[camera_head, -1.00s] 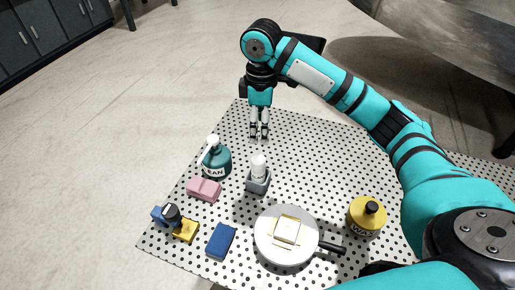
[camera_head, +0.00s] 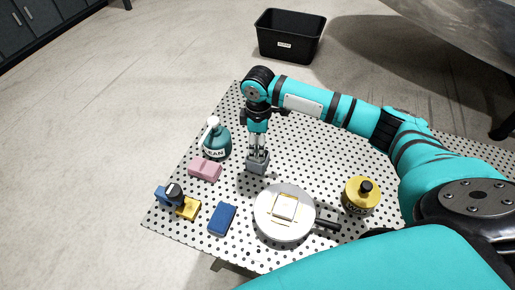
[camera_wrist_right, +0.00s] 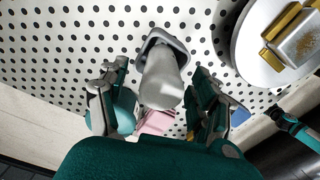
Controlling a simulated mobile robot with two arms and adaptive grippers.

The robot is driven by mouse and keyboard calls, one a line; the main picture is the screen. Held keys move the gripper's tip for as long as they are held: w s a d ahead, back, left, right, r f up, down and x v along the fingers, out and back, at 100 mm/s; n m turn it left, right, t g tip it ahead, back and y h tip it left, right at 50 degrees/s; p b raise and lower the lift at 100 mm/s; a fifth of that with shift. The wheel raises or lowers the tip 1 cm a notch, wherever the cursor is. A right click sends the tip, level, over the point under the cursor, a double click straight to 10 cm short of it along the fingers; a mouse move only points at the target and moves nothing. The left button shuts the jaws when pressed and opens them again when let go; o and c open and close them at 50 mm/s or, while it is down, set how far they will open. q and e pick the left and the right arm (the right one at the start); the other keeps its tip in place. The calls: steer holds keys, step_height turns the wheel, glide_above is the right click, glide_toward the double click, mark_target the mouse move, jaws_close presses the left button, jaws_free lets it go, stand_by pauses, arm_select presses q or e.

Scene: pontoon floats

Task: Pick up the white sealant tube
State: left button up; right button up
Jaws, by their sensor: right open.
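The white sealant tube (camera_wrist_right: 162,82) stands upright in a grey holder (camera_head: 257,167) on the perforated table. My right gripper (camera_head: 258,147) has come down over it from above and is open. In the right wrist view the tube lies between the two spread fingers (camera_wrist_right: 158,88), with a gap visible on each side. In the head view the fingers mostly hide the tube. The holder also shows beyond the tube in the right wrist view (camera_wrist_right: 178,43). My left gripper is not in view.
A teal spray bottle (camera_head: 217,143) and a pink block (camera_head: 205,170) stand left of the holder. A black bin (camera_head: 290,42) stands on the floor beyond the table.

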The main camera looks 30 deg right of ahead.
steer(key=shift+a+f, duration=0.1)
steer(key=shift+f, duration=1.55)
steer(key=c, duration=1.2)
steer(key=shift+r, duration=0.1)
steer(key=shift+c, duration=0.2)
